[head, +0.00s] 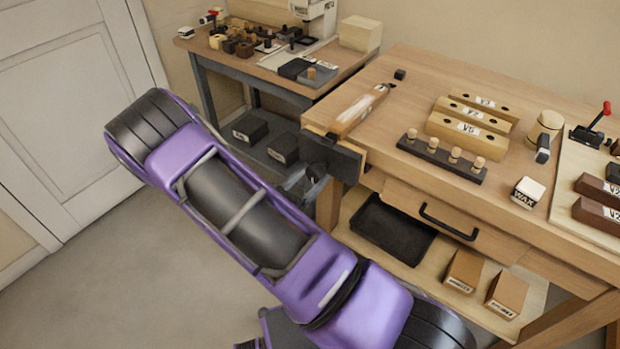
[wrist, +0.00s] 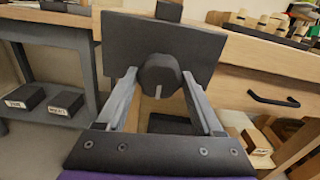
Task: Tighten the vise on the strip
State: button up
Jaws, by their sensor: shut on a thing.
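The vise (head: 338,157) is on the front left corner of the bench, with a dark flat front jaw that also shows in the wrist view (wrist: 125,50). A round dark knob (wrist: 160,70) sits at the middle of the jaw's outer face. My gripper (wrist: 160,82) has one finger on each side of this knob and is shut on it. In the head view my gripper (head: 310,182) is partly hidden by my arm. A pale wooden strip (head: 357,111) lies on the bench top behind the jaw; whether the jaw touches it I cannot tell.
The bench top (head: 395,112) carries wooden blocks (head: 466,132), a peg rack (head: 440,160) and a wax block (head: 527,192). A drawer handle (head: 447,222) juts out right of the vise. A cluttered side table (head: 270,62) stands at left. Open floor lies at lower left.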

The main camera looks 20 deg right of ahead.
jog(key=shift+f+m+b, duration=0.1)
jog(key=shift+m+b, duration=0.3)
jog(key=shift+m, duration=0.6)
jog(key=shift+m, duration=0.9)
jog(key=shift+m, duration=1)
jog(key=o, duration=1.2)
